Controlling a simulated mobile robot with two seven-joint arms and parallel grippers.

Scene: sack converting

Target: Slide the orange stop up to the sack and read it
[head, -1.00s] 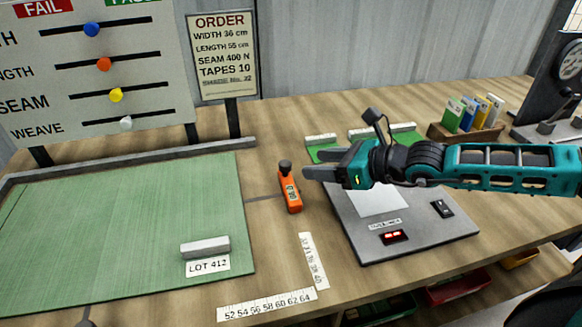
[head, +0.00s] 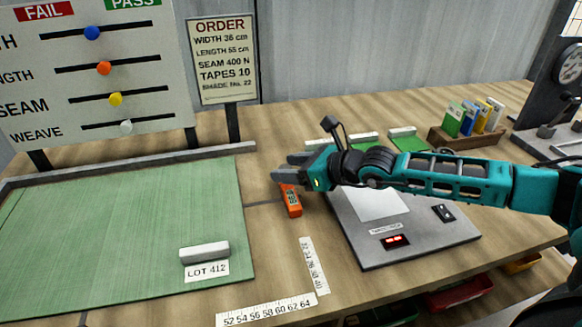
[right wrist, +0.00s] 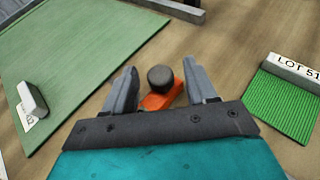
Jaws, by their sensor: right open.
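The orange stop (head: 292,204) stands on the wooden table just right of the green sack (head: 130,225), with a gap of bare table between them. A small display shows on its face, too small to read now. My right gripper (head: 284,174) is over the stop's upper end and hides its dark knob in the head view. In the right wrist view the dark round knob (right wrist: 160,77) sits between the two open fingers (right wrist: 162,88), with the orange body (right wrist: 158,101) below it. I cannot see contact. My left gripper is not in view.
A white bar (head: 204,252) lies on the sack by the LOT 412 label. Printed scales (head: 266,310) lie in front. A grey plate device (head: 420,240) with a red display is to the right. The order board (head: 222,58) stands behind.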

